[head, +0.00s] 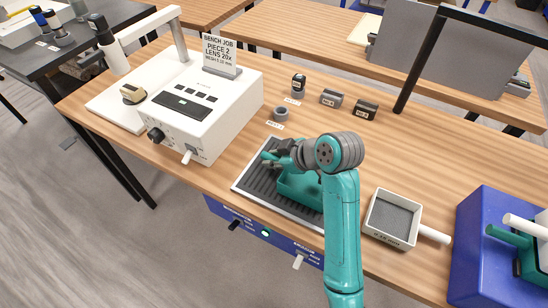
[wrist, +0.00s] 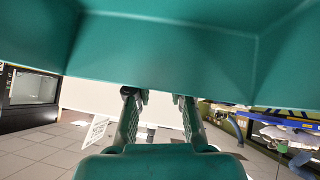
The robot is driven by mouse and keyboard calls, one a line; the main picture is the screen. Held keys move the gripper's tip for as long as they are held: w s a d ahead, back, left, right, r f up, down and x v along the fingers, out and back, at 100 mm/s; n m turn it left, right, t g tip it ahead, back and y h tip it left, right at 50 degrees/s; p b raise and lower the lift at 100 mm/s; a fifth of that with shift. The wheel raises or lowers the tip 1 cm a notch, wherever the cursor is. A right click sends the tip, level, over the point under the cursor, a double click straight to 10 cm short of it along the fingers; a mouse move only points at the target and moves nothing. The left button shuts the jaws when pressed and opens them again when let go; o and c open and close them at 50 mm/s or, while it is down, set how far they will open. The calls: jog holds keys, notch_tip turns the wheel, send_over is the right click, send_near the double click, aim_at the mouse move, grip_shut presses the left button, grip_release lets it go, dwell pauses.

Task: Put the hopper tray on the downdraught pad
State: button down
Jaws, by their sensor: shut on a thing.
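The downdraught pad (head: 256,184) is a dark ribbed panel in a pale frame at the bench's front edge in the head view. The teal hopper tray (head: 297,188) is over its right part, partly hidden by my arm; I cannot tell whether it touches the ribs. My gripper (head: 268,156) is above the pad, close to the tray, and shut on it. In the wrist view, the tray (wrist: 165,45) fills the top as a large teal surface. The two fingers (wrist: 158,105) reach up to its lower edge; the exact grip is hidden.
A white sieve (head: 371,223) with a handle lies right of the pad. A blue box (head: 478,235) stands at the far right. A white instrument (head: 225,112) with a sign stands at left. Small dark blocks (head: 365,109) sit behind. Bare wood lies behind the pad.

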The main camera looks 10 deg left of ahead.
jog(key=c, duration=1)
grip_release()
jog(key=shift+c, duration=0.2)
jog(key=v, duration=1.2)
jog(key=shift+s, duration=0.1)
